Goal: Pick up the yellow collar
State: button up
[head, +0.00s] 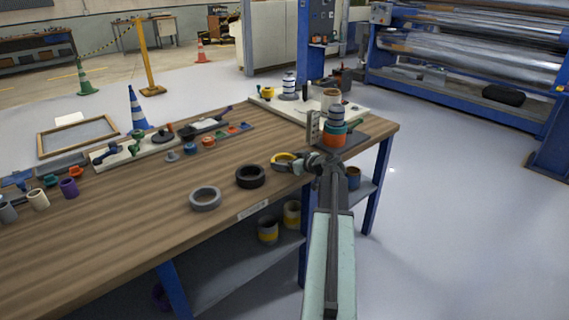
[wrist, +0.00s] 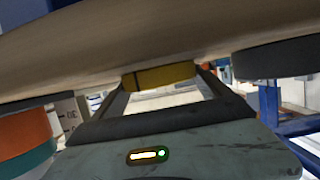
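The yellow collar (head: 283,158) lies on the wooden bench near its front right edge, partly hidden by my gripper in the head view. In the wrist view the yellow collar (wrist: 158,77) shows as a yellow band at the fingertips. My gripper (head: 299,163) is low over the bench edge, just right of the collar. In the wrist view my gripper (wrist: 166,86) has its two fingers spread, with the collar across the gap between their tips. I cannot tell whether a finger touches it.
A black collar (head: 250,176) and a grey collar (head: 205,199) lie to the left. An orange and teal stack (head: 335,136) stands close behind my gripper; it also shows in the wrist view (wrist: 27,139). Small coloured parts lie farther back. Bare bench (head: 120,215) is free at front left.

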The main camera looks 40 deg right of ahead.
jog(key=c, duration=0.7)
jog(key=shift+r+p, duration=0.45)
jog(key=shift+p, duration=0.05)
notch_tip(320, 180, up, 3)
jog(key=p, duration=0.3)
jog(key=shift+r, duration=0.15)
jog(key=s+a, duration=0.1)
jog(key=s, duration=0.4)
jog(key=s+a, duration=0.1)
jog(key=s, duration=0.4)
jog(key=s+a+p, duration=0.1)
jog(key=s, duration=0.4)
jog(key=shift+s+r, duration=0.4)
jog(key=shift+d, duration=0.1)
